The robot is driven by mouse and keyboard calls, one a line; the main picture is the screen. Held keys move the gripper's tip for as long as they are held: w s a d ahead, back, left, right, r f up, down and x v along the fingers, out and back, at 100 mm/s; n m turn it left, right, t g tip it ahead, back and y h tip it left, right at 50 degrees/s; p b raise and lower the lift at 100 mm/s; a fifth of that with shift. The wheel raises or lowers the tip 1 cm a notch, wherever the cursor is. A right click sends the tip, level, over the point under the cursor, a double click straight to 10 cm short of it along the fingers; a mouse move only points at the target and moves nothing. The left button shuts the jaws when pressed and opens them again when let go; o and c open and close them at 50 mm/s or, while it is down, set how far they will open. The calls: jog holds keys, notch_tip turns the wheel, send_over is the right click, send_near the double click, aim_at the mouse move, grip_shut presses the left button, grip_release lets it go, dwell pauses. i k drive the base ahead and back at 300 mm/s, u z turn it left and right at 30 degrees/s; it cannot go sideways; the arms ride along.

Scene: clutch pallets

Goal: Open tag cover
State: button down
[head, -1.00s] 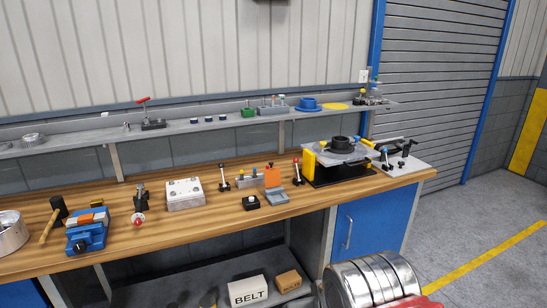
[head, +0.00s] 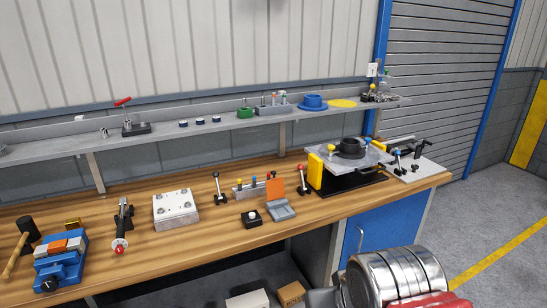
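No part is clearly labelled as the tag cover. A small grey box (head: 281,209) with an orange flap (head: 275,188) standing upright at its back is on the middle of the wooden bench. It looks like a hinged cover standing open, but I cannot tell for certain that it is the tag cover. My gripper's fingers do not show in the head view. Only a shiny metal and red part of what seems to be my arm shows at the bottom right, in front of the bench.
Beside the grey box are a black block with a pale knob (head: 252,218) and two upright levers, the right one red-topped (head: 301,184). A black stand with a yellow block (head: 315,171) is to the right. A blue vise (head: 60,268) is at the left. Bare wood (head: 215,250) lies in front.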

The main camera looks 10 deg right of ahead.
aim_at(275, 186)
jog(key=u, duration=0.05)
jog(key=i, duration=0.7)
jog(key=u, duration=0.65)
jog(key=i, duration=0.45)
jog(key=u, duration=0.35)
